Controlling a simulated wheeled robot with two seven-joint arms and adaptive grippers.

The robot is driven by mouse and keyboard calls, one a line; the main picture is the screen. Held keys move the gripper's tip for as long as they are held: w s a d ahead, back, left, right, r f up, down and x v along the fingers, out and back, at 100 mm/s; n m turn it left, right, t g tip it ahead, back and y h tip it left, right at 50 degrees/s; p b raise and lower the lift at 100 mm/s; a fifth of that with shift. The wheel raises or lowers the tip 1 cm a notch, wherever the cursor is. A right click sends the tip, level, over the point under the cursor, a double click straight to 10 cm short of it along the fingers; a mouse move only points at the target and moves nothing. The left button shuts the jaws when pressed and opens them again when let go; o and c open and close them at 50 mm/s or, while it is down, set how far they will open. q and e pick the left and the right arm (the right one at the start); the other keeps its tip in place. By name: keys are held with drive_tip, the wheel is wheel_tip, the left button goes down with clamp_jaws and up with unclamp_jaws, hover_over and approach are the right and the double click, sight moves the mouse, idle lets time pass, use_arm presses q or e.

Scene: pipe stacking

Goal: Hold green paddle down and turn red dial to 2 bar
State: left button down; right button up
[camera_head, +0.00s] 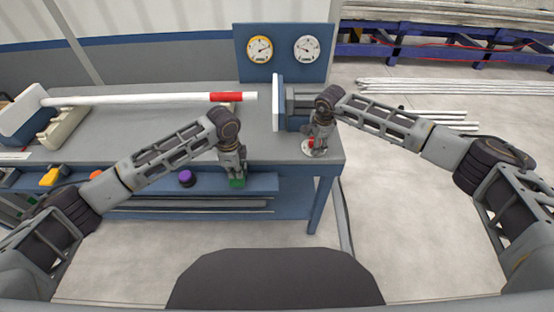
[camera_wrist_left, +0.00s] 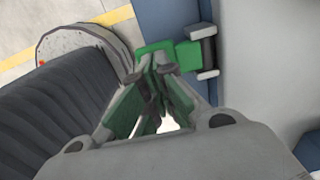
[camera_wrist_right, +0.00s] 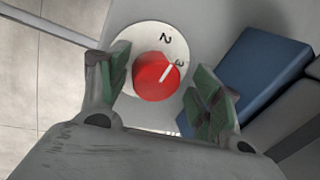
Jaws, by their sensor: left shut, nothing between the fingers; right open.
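The green paddle (camera_wrist_left: 185,55) sits on the bench's front edge, and my left gripper (camera_wrist_left: 158,68) is shut with its fingertips at the paddle. In the head view the paddle (camera_head: 237,183) shows just below the left gripper (camera_head: 236,172). The red dial (camera_wrist_right: 157,77) sits on a white round plate with the numbers 2 and 3. Its white pointer line aims close to the 3. My right gripper (camera_wrist_right: 165,85) is open, with one finger on each side of the dial. In the head view the dial (camera_head: 311,141) is partly hidden by the right gripper (camera_head: 318,145).
Two round gauges (camera_head: 260,49) (camera_head: 306,49) hang on a blue panel behind the bench. A white pipe with a red band (camera_head: 150,99) lies along the bench (camera_head: 180,135). A purple knob (camera_head: 187,178) and a yellow part (camera_head: 50,177) are on the front edge.

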drive_tip(key=shift+s, duration=0.1)
drive_tip(key=shift+r, duration=0.1)
drive_tip(key=shift+r, duration=3.4)
use_arm(q)
drive_tip(key=shift+r, duration=0.15)
wheel_tip(320, 180, up, 10)
wheel_tip(320, 180, up, 9)
drive_tip(key=p, duration=0.9)
use_arm(e)
wheel_tip(320, 180, up, 9)
use_arm(q)
drive_tip(key=shift+r+p, duration=0.45)
drive_tip(key=shift+p, duration=0.05)
use_arm(e)
drive_tip(key=shift+r, duration=0.55)
